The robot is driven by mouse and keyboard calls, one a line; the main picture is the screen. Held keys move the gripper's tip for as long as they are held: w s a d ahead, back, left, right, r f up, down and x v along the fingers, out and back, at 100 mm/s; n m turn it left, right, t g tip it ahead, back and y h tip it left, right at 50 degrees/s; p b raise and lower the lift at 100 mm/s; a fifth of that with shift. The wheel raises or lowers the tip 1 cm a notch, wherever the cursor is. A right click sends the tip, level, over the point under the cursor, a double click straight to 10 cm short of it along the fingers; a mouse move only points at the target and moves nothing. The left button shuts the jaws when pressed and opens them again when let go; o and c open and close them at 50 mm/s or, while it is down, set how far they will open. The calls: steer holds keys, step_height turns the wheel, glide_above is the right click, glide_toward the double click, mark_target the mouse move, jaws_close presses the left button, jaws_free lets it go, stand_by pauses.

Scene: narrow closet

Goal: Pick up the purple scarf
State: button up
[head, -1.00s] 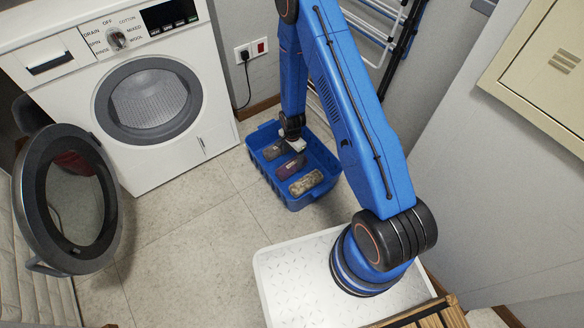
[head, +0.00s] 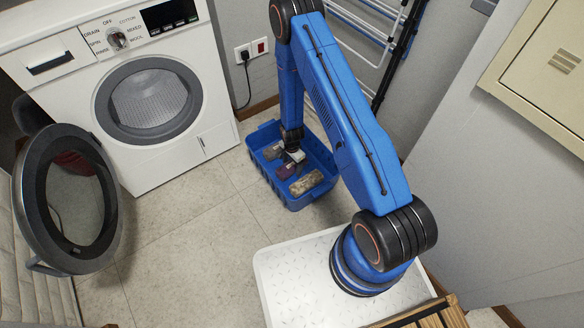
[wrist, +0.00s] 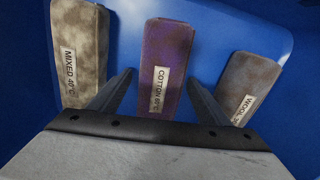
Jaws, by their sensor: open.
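The purple scarf (wrist: 165,75) is a folded bundle with a label reading "COTTON" in the wrist view. It lies in the middle of a blue basket (head: 299,202), between two other bundles. It also shows in the head view (head: 286,169), partly hidden by my gripper. My gripper (wrist: 160,88) is open above it, with one finger on each side of the scarf in the wrist picture. I cannot tell whether the fingers touch it. The scarf's lower end is hidden behind the gripper body.
A beige bundle labelled "MIXED" (wrist: 80,50) and a brown one labelled "WOOL" (wrist: 244,88) flank the scarf closely. The basket walls surround them. A washing machine (head: 205,95) stands to the left, and a drying rack (head: 385,30) stands behind.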

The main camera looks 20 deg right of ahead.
mark_target(292, 164)
steer(key=c, duration=1.2)
steer(key=shift+r, duration=0.1)
step_height(292, 164, up, 10)
steer(key=shift+f, duration=0.1)
